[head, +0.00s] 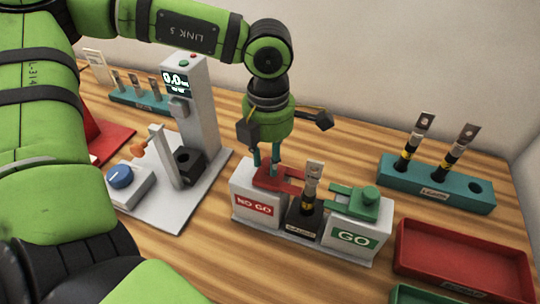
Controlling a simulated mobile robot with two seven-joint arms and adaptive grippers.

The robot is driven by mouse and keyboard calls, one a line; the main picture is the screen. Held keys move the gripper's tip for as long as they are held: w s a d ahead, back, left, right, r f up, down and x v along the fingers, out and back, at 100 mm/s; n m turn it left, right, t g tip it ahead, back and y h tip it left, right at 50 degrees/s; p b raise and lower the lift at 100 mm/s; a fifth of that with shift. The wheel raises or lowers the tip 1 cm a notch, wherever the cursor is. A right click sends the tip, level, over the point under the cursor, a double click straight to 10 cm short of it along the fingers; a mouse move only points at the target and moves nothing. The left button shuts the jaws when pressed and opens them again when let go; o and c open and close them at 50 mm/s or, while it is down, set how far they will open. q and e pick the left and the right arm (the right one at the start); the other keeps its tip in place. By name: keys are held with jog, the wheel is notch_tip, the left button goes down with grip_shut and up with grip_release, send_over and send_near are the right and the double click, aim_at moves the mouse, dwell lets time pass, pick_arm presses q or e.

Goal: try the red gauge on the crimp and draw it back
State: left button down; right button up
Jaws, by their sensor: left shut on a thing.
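The red gauge (275,180) is a flat fork lying over the top of the white NO GO block (254,205). My left gripper (266,165) points down from above and is shut on the red gauge. The gauge's prongs point right, toward the lug (312,174) whose cable stands upright in the black centre holder (304,218). The prong tips are close to the crimp; I cannot tell whether they reach around it. The green gauge (357,199) sits on the GO block (350,234) at the right. My right gripper is not in view.
A teal rack (440,186) with two lugged cables and an empty hole stands at the right. A red tray (462,258) is in front of it. A test stand (195,110) reading 0.0 is at the left, with another teal rack (128,97) behind.

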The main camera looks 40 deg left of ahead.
pick_arm(q)
jog(key=shift+a+f+b, duration=0.2)
jog(key=shift+a+b, duration=0.25)
jog(key=shift+s+a+r+b, duration=0.15)
jog(key=shift+s+a+b, duration=0.1)
jog(key=shift+a+b, duration=0.25)
jog(key=c, duration=0.9)
grip_release()
jog(key=shift+a, duration=0.1)
jog(key=shift+c, duration=0.2)
jog(key=shift+a, duration=0.15)
jog(key=shift+r, duration=0.1)
jog(key=shift+r, duration=0.35)
notch_tip(320, 180, up, 11)
